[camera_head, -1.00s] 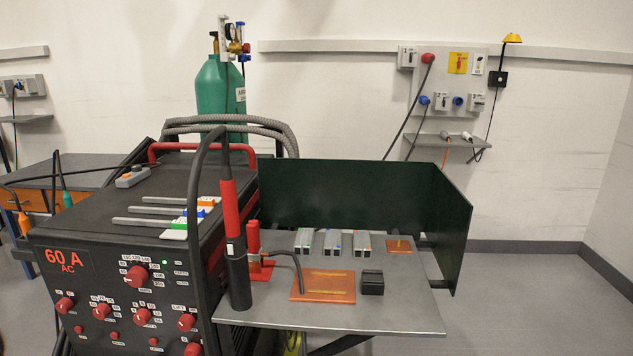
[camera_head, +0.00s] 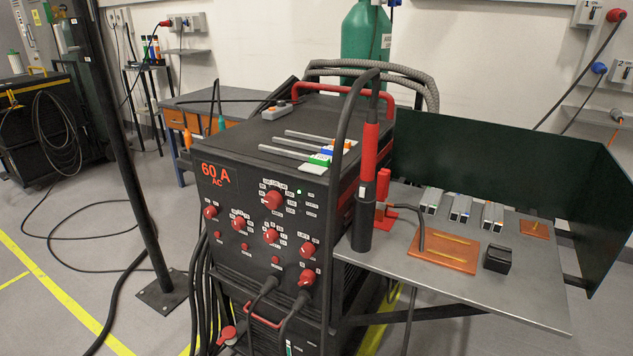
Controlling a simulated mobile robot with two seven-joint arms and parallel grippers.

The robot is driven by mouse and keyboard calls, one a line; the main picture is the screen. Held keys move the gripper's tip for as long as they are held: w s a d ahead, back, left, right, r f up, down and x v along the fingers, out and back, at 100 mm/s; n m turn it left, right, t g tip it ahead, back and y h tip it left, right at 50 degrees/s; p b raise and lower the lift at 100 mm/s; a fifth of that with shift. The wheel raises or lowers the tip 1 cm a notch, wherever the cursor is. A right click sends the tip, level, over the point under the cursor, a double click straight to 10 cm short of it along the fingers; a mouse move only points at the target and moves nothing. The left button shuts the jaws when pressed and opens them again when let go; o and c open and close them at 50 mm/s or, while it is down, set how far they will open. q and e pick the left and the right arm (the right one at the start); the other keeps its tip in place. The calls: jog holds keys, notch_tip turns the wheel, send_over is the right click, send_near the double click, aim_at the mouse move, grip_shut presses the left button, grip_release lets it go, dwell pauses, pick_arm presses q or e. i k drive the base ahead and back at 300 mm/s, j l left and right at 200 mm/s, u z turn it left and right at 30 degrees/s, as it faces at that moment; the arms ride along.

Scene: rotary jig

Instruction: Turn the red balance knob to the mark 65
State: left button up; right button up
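The dark welding machine (camera_head: 225,262) stands in the middle of the view, with a red "60 A AC" display on its front panel. The panel carries several red knobs. The largest red knob (camera_head: 273,200) is at the upper middle, inside a ring of number labels. Two smaller red knobs, one left of centre (camera_head: 238,224) and one at centre (camera_head: 270,236), also have number labels around them. Other red knobs sit at the left edge (camera_head: 211,212) and at the right (camera_head: 308,250). The labels are too small to tell which knob is balance or where it points. Neither gripper is in view.
A black post (camera_head: 133,180) on a floor plate stands left of the machine. Cables hang below the panel and run across the floor. A grey side table (camera_head: 385,255) with a torch (camera_head: 364,215) and a dark green screen (camera_head: 480,165) is at the right.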

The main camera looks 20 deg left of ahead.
aim_at(239, 223)
jog(key=u, duration=1.25)
